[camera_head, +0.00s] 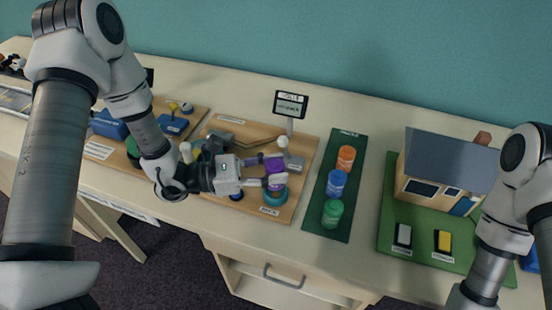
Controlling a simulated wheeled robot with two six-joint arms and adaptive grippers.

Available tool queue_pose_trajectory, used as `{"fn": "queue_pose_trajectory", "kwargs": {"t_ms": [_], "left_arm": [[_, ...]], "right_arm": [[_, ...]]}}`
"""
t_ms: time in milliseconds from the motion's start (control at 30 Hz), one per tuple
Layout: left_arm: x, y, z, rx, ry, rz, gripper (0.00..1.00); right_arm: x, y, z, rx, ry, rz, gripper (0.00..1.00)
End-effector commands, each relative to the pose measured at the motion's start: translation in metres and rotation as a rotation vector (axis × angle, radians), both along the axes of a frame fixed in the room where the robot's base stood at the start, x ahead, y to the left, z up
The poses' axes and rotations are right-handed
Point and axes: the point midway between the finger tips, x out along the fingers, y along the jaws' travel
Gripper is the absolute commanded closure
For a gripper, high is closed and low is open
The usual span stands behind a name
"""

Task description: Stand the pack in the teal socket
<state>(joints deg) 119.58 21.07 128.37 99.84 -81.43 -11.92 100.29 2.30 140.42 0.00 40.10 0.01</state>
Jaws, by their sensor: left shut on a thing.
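The pack (276,166) is a purple cylinder on the wooden board in the middle of the table. My left gripper (272,174) comes in from the left and is shut on it, with the fingers around its side. The pack looks upright. The teal socket (275,199) is a round ring directly below the pack near the board's front edge. The fingers and pack cover part of it, and I cannot tell whether the pack's bottom is inside the socket or just above it. My right arm shows at the right edge, but its gripper is out of view.
A small sign display (290,104) stands behind the pack, with a white ball (283,142) close by. A dark green strip (338,222) to the right holds orange, blue and green cylinders. A model house (445,170) stands further right. Blue items (110,124) are at the left.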

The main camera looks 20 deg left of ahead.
Motion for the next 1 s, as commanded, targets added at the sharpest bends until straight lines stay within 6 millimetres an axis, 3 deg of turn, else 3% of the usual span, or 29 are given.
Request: {"fn": "queue_pose_trajectory", "kwargs": {"t_ms": [100, 300, 1000], "left_arm": [[0.000, 0.000, -0.022, 0.001, 0.000, 0.000, 0.95], [0.000, 0.000, -0.037, 0.000, -0.001, 0.000, 0.95], [0.000, 0.000, -0.038, 0.000, -0.001, 0.000, 0.95]], "right_arm": [[0.000, 0.000, -0.016, 0.000, -0.001, 0.000, 0.60], [0.001, 0.000, -0.026, 0.000, -0.001, 0.000, 0.60], [0.001, 0.000, -0.028, 0.000, -0.001, 0.000, 0.60]]}}
